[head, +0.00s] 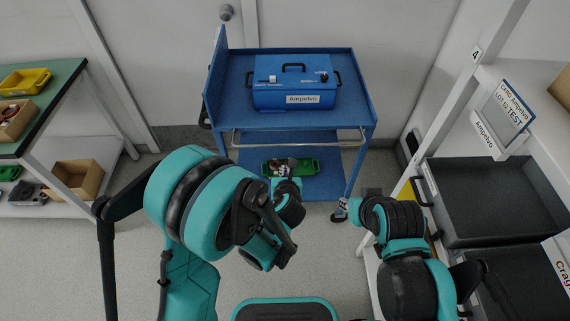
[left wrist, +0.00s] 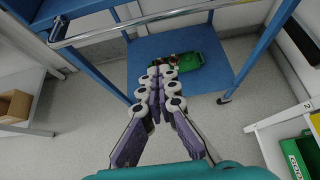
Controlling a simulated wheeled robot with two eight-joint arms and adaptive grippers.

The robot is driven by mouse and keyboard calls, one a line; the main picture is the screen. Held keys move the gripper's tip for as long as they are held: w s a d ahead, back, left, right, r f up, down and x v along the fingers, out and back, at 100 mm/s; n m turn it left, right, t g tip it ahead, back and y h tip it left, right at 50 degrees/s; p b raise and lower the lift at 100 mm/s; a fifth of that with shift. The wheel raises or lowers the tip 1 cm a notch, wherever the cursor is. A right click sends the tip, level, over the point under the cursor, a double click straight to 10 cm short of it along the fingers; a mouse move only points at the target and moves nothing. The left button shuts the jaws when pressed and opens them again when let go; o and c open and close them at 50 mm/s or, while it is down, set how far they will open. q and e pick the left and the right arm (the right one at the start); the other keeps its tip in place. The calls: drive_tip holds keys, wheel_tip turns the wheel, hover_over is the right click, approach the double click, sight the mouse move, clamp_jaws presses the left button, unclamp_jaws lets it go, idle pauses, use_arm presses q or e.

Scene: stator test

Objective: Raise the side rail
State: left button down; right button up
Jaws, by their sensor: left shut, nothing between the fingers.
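The blue cart (head: 222,117) stands ahead against the wall. A silver rail (head: 298,143) runs low along its near side, between the front legs; the same rail (left wrist: 130,28) crosses the upper left of the left wrist view. My left gripper (head: 287,168) is in front of and below the rail, apart from it; in the left wrist view its fingers (left wrist: 158,72) are together and empty, pointing toward the lower shelf. My right arm is at the lower right, and its gripper (head: 343,208) is small and unclear near the cart's front right leg.
A blue case (head: 293,97) sits on the cart top. A green tray (head: 312,167) with parts lies on the lower shelf (head: 332,186). A rack with grey bins (head: 480,240) stands at right, a green-topped bench (head: 62,80) at left. Floor before the cart is clear.

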use_arm(q)
drive_tip(key=b+x, duration=0.3)
drive_tip(key=x, duration=0.6)
drive_tip(key=r, duration=0.4)
drive_tip(key=shift+w, duration=0.4)
drive_tip(key=shift+r, duration=0.15)
